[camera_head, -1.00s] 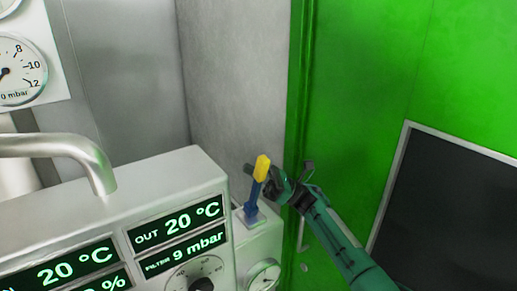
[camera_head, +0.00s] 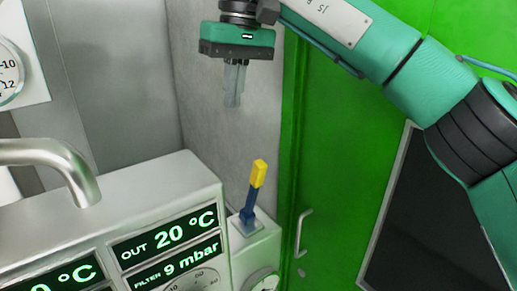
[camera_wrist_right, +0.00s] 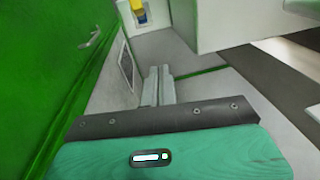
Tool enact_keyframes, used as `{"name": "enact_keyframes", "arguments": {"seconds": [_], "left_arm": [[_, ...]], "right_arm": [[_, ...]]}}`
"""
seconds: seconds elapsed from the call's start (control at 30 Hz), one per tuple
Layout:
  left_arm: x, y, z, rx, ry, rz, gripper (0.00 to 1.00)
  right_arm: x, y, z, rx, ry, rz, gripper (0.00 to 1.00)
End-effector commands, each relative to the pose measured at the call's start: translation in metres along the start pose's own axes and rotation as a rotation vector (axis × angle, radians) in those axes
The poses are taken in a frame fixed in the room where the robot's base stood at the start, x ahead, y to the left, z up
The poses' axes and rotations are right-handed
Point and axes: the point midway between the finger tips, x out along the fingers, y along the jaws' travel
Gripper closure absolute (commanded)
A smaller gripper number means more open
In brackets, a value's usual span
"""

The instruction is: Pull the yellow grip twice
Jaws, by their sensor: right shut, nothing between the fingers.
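The yellow grip (camera_head: 258,173) tops a short blue lever (camera_head: 248,204) on a small white housing beside the display cabinet. The lever stands up with a slight tilt to the right in the head view. My right gripper (camera_head: 232,103) hangs fingers down, above and a little left of the grip in the picture, apart from it. Its fingers are together and empty. In the right wrist view the yellow grip (camera_wrist_right: 138,6) shows at the top edge, beyond my right gripper's fingertips (camera_wrist_right: 159,72). My left gripper is not in view.
The white cabinet (camera_head: 150,205) with lit displays fills the lower left. A metal spout (camera_head: 60,160) curves over it. A green door (camera_head: 345,150) with a handle (camera_head: 301,232) stands to the right. A gauge (camera_head: 10,72) is at the upper left.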

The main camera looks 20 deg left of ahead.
Motion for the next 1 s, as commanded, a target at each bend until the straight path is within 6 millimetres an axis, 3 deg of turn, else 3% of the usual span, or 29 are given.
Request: {"name": "enact_keyframes", "arguments": {"seconds": [0.2,0.57,0.77,1.0], "left_arm": [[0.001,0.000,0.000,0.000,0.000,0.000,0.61],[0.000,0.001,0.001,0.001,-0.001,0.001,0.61],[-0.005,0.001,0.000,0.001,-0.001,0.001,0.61],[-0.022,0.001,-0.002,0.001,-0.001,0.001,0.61]], "right_arm": [[-0.017,-0.002,0.007,-0.051,0.002,0.132,1.00],[-0.016,-0.001,0.007,-0.053,0.001,0.133,1.00],[0.002,0.002,0.007,-0.054,-0.001,0.131,1.00],[0.045,0.007,0.007,-0.054,-0.003,0.129,1.00]]}}
